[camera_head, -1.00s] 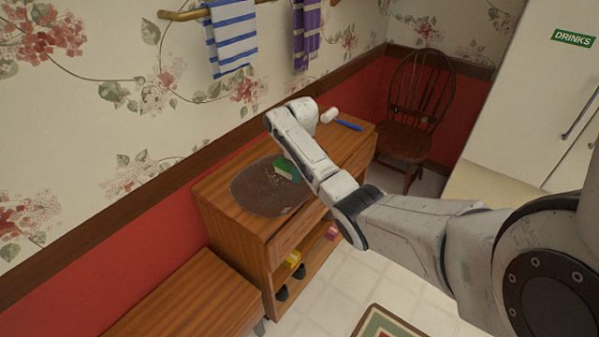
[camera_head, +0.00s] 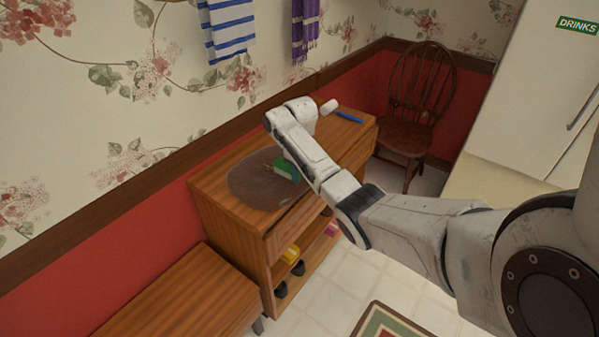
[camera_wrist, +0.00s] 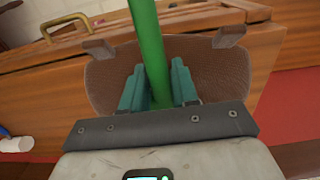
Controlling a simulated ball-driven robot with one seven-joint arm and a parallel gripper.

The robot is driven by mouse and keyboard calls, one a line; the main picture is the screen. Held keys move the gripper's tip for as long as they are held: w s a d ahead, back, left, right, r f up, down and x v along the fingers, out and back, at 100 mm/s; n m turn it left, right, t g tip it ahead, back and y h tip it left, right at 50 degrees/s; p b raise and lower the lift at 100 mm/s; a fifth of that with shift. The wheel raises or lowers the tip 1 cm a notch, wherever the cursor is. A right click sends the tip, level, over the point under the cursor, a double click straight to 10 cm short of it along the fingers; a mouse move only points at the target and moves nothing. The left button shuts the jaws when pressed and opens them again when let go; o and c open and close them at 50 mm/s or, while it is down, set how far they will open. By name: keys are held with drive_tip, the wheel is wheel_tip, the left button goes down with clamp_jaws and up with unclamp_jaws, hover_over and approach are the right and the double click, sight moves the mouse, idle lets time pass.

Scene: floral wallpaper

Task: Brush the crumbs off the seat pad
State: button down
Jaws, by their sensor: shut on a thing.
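The seat pad (camera_head: 250,190) is a flat, dark brown oval on top of the wooden cabinet. In the wrist view the pad (camera_wrist: 222,75) spreads behind and around my fingers. A green brush (camera_head: 288,168) is at the pad's right side in the head view. Its long green handle (camera_wrist: 149,45) runs up between my teal fingertips in the wrist view. My gripper (camera_wrist: 158,85) is shut on the brush; in the head view my arm hides most of it. Crumbs are too small to make out clearly now, and the brush's bristles are hidden.
The wooden cabinet (camera_head: 237,218) has a blue item (camera_head: 349,117) on its far end and yellow and pink things on its lower shelf. A low wooden bench (camera_head: 185,300) stands at the front left. A chair (camera_head: 412,115) stands in the far corner. The wall runs close behind.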

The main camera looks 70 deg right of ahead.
drive_tip(key=shift+f+b, duration=0.7)
drive_tip(key=shift+f, duration=0.55)
idle(0.3)
drive_tip(key=w+b, duration=0.1)
drive_tip(key=w+d+b, duration=0.1)
drive_tip(key=w+b, duration=0.1)
drive_tip(key=shift+w+d+r+b, duration=0.15)
drive_tip(key=shift+w+b, duration=0.3)
drive_tip(key=shift+b, duration=0.05)
drive_tip(key=shift+w+d+f+b, duration=0.2)
drive_tip(key=shift+w+b, duration=0.3)
drive_tip(key=shift+b, duration=0.4)
drive_tip(key=c, duration=1.9)
unclamp_jaws()
drive_tip(key=w+b, duration=0.1)
drive_tip(key=b, duration=0.1)
drive_tip(key=w+b, duration=0.1)
drive_tip(key=b, duration=0.1)
drive_tip(key=shift+w+d, duration=0.3)
drive_tip(key=shift+d, duration=0.1)
drive_tip(key=shift+o, duration=0.2)
